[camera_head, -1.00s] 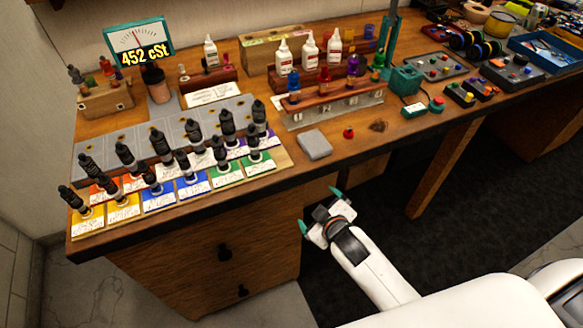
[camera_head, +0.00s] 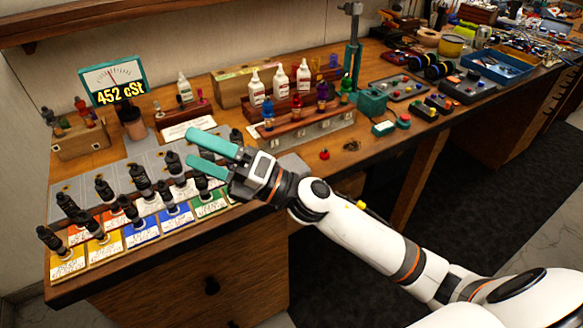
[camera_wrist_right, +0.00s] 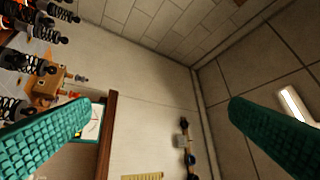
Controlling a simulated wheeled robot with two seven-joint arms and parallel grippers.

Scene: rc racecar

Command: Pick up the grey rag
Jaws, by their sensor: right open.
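The grey rag (camera_head: 294,162) lies folded near the front edge of the wooden workbench in the head view. My right gripper and wrist cover part of it. My right gripper (camera_head: 191,148) is above the bench, left of the rag, with its teal fingers pointing left over the row of dampers. It is open and empty. In the right wrist view the two teal fingers (camera_wrist_right: 160,112) are wide apart, with wall and ceiling beyond them; the rag does not show there. My left gripper is not in view.
Several dampers (camera_head: 140,180) stand on coloured cards left of the rag, beneath my right fingers. A rack of bottles (camera_head: 310,128) stands behind the rag. A small red knob (camera_head: 324,154) is just right of it. The gauge (camera_head: 113,82) stands at the back left.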

